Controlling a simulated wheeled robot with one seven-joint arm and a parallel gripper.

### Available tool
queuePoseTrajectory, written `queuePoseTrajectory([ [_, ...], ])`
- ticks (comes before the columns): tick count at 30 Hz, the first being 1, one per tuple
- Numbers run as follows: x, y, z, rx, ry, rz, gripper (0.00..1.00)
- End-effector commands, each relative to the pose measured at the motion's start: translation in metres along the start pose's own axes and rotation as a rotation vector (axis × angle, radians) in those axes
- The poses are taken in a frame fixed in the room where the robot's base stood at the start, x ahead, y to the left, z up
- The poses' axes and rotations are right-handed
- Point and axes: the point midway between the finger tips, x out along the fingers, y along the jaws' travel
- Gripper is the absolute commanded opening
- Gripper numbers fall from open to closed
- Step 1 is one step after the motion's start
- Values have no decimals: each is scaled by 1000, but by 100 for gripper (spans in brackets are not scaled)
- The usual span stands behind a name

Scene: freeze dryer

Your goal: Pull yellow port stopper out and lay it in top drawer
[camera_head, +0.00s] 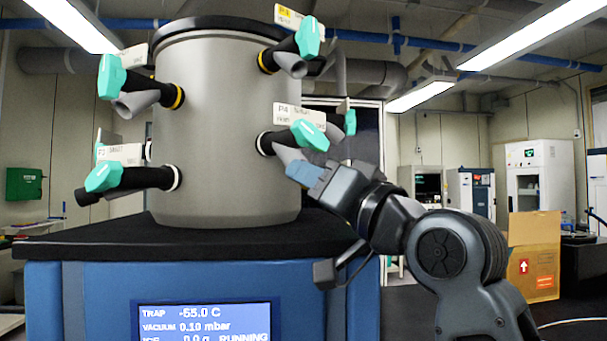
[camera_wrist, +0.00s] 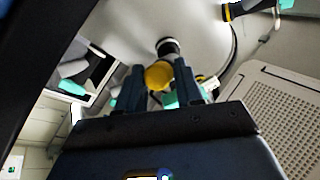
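The yellow port stopper (camera_wrist: 158,76) shows in the wrist view as a round yellow end on a dark-collared port (camera_wrist: 167,47). My gripper (camera_wrist: 158,88) is open, with one finger on each side of the stopper's yellow end. I cannot tell whether either finger touches it. In the head view my gripper (camera_head: 299,171) is at the grey outlet (camera_head: 287,153) of the lower right port, below its teal handle (camera_head: 309,135); the stopper is hidden there. I see no top drawer in either view.
The grey drum (camera_head: 225,130) stands on a black-topped blue cabinet (camera_head: 90,300) with a lit screen (camera_head: 205,322) reading RUNNING. Other ports with teal handles (camera_head: 111,76) stick out around it. A cardboard box (camera_head: 533,255) stands at the right.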

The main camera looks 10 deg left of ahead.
Motion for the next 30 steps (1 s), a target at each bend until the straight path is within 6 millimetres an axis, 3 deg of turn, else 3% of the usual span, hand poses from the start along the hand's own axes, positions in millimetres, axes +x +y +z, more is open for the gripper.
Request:
queuePoseTrajectory([
  [10, 0, -2, 0, 0, 0, -3, 0],
  [30, -13, 2, 6, 1, 0, -2, 0],
])
